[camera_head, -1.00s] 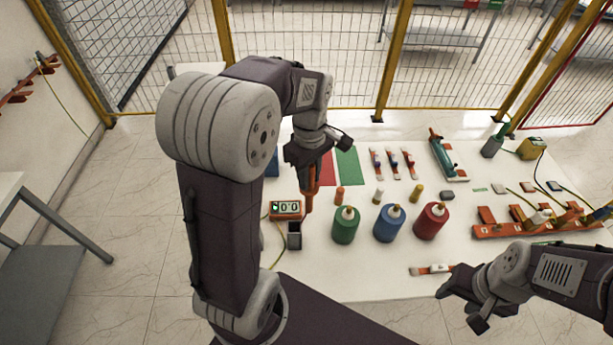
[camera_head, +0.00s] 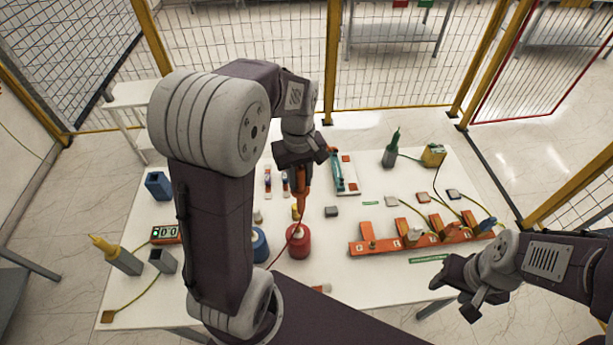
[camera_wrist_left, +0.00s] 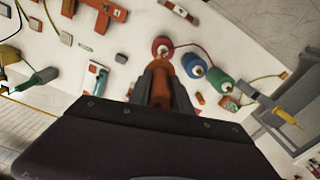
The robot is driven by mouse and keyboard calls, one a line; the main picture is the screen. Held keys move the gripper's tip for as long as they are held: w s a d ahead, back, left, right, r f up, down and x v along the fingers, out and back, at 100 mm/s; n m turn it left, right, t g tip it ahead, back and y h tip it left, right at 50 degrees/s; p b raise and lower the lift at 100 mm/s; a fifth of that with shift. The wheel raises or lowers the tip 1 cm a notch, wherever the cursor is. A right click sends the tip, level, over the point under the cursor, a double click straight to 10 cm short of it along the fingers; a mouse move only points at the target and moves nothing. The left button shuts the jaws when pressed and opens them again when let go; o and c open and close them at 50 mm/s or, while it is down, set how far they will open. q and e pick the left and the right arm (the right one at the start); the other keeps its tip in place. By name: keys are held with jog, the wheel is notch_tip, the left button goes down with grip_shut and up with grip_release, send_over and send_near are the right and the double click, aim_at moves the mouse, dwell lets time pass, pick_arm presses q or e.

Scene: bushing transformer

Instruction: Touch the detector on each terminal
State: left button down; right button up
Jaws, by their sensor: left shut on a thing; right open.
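The red cylinder (camera_head: 298,243) and blue cylinder (camera_head: 261,246) stand upright on the white table. My left arm hides the green cylinder in the head view, but it shows in the left wrist view (camera_wrist_left: 219,88). The cylinders have pale terminal tops. My left gripper (camera_head: 300,165) is shut on the orange detector (camera_head: 303,192), which points down over the red cylinder; its wire trails away. I cannot tell whether its tip touches the terminal. The left wrist view also shows the detector (camera_wrist_left: 160,88) between the fingers. My right gripper (camera_head: 458,298) is open and empty near the table's right front edge.
A display box reading 00 (camera_head: 166,234) and an open grey holder (camera_head: 162,261) stand at left, beside a yellow-tipped tool (camera_head: 113,254). An orange rack (camera_head: 420,240) with several posts lies at right. A teal device (camera_head: 338,172) lies behind my left gripper.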

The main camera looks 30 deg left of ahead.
aim_at(300, 194)
pick_arm(q)
jog(key=shift+s+a+r, duration=0.1)
jog(key=shift+s+a, duration=0.25)
jog(key=shift+a, duration=0.2)
jog(key=shift+s+a, duration=0.3)
jog(key=shift+a, duration=0.2)
jog(key=shift+w+d+f+b, duration=0.25)
jog(key=shift+d+f+b, duration=0.15)
jog(key=shift+f, duration=0.2)
jog(key=shift+w+d+f+b, duration=0.2)
jog(key=shift+d+f+b, duration=0.15)
jog(key=shift+f, duration=0.2)
jog(key=shift+s+a+f+b, duration=0.15)
jog(key=shift+f+b, duration=0.15)
jog(key=shift+f, duration=0.15)
jog(key=shift+s+a+f+b, duration=0.1)
jog(key=shift+f+b, duration=0.2)
jog(key=shift+f, duration=0.1)
jog(key=shift+s+a+f, duration=0.1)
jog(key=shift+a+f, duration=0.2)
jog(key=shift+f, duration=0.05)
jog(key=shift+w+d, duration=0.2)
jog(key=shift+d, duration=0.15)
pick_arm(e)
jog(key=f, duration=0.2)
jog(key=a, duration=0.1)
jog(key=shift+s+f, duration=0.35)
jog(key=shift+f, duration=0.05)
